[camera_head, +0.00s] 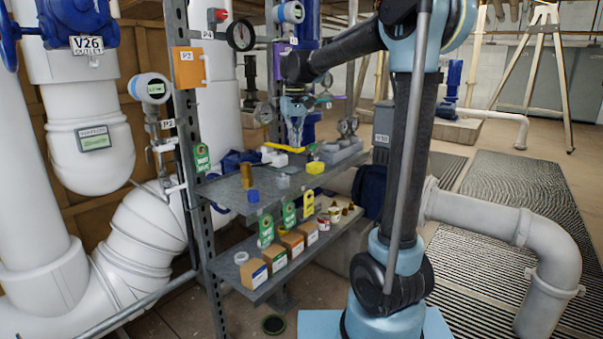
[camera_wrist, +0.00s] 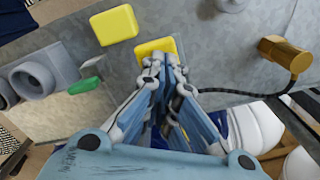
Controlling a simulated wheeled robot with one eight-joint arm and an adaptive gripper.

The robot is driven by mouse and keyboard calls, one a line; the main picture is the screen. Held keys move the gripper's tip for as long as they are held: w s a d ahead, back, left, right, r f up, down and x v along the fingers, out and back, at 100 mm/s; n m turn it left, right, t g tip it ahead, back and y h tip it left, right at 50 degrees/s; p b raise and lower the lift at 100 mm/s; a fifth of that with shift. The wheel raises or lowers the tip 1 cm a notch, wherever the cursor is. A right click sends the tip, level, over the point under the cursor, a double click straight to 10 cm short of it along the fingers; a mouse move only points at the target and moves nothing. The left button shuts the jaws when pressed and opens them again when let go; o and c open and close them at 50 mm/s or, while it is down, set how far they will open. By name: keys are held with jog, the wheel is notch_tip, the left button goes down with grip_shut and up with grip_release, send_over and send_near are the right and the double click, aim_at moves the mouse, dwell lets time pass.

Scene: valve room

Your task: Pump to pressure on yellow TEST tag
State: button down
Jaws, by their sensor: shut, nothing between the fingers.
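My gripper (camera_head: 296,138) points down over the upper shelf (camera_head: 226,188), its fingers closed together with nothing between them. In the wrist view its fingertips (camera_wrist: 162,62) are right at a yellow block (camera_wrist: 150,46); I cannot tell whether they touch it. A second yellow block (camera_wrist: 115,25) lies beside it. A yellow tag (camera_head: 308,205) hangs in front of the lower shelf; its writing is too small to read.
Grey fittings (camera_wrist: 38,76) and a green piece (camera_wrist: 85,86) are on the other side. Small boxes (camera_head: 254,272) line the lower shelf. A rack post (camera_head: 188,120) and white pipes (camera_head: 142,235) stand left.

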jog(key=shift+r, duration=2.45)
dwell(0.4)
dwell(0.8)
